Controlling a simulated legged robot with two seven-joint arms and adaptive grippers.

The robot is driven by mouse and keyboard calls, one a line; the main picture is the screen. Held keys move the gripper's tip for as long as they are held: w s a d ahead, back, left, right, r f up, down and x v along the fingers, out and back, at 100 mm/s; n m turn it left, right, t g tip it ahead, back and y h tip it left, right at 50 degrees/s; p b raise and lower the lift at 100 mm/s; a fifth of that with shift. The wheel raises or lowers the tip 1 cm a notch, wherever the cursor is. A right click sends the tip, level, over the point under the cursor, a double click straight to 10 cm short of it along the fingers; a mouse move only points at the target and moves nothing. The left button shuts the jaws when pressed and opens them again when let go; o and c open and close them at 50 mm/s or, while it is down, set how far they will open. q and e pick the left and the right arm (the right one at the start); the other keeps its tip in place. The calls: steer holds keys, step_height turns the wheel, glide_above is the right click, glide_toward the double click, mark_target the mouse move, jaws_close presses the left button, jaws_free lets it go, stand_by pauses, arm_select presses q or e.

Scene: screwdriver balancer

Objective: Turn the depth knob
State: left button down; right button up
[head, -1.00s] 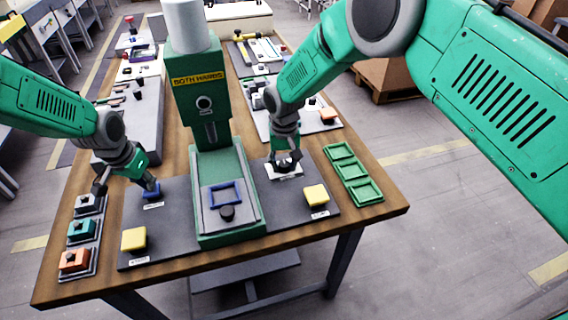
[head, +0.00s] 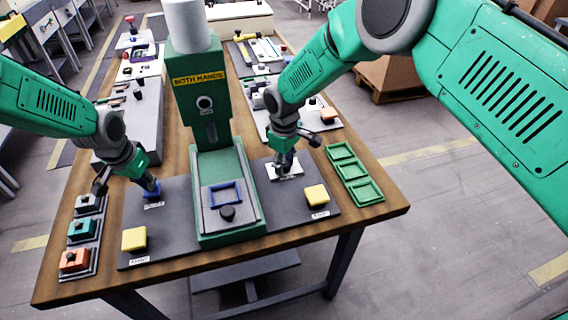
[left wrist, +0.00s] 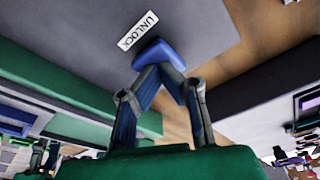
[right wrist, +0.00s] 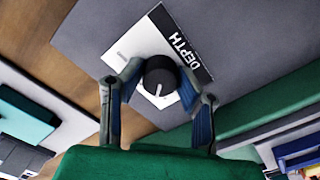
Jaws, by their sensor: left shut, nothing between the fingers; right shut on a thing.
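The black depth knob (right wrist: 160,76), with a white pointer line, sits on a white plate marked DEPTH (right wrist: 146,40). My right gripper (right wrist: 160,85) is shut on the knob, one finger on each side. In the head view my right gripper (head: 284,165) is over the white plate (head: 290,171), and the fingers mostly hide the knob. My left gripper (left wrist: 158,68) is shut and empty, its fingertips at the blue block (left wrist: 158,54) beside the UNLOCK label (left wrist: 138,30). In the head view the left gripper (head: 152,185) is over that block.
The green press (head: 200,100) stands between my arms. Yellow buttons sit at front left (head: 134,239) and front right (head: 316,195). Green trays (head: 357,177) lie at the right edge. Grey, teal and orange blocks sit on holders (head: 82,228) at the left edge.

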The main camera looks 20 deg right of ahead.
steer(key=shift+w+r+n, duration=0.1)
steer(key=shift+n, duration=0.4)
steer(key=o, duration=1.1)
steer(key=shift+o, duration=0.2)
step_height(320, 180, up, 12)
arm_select(q)
step_height(320, 180, up, 7)
steer(key=p, duration=0.5)
arm_select(e)
step_height(320, 180, up, 5)
glide_above(285, 162)
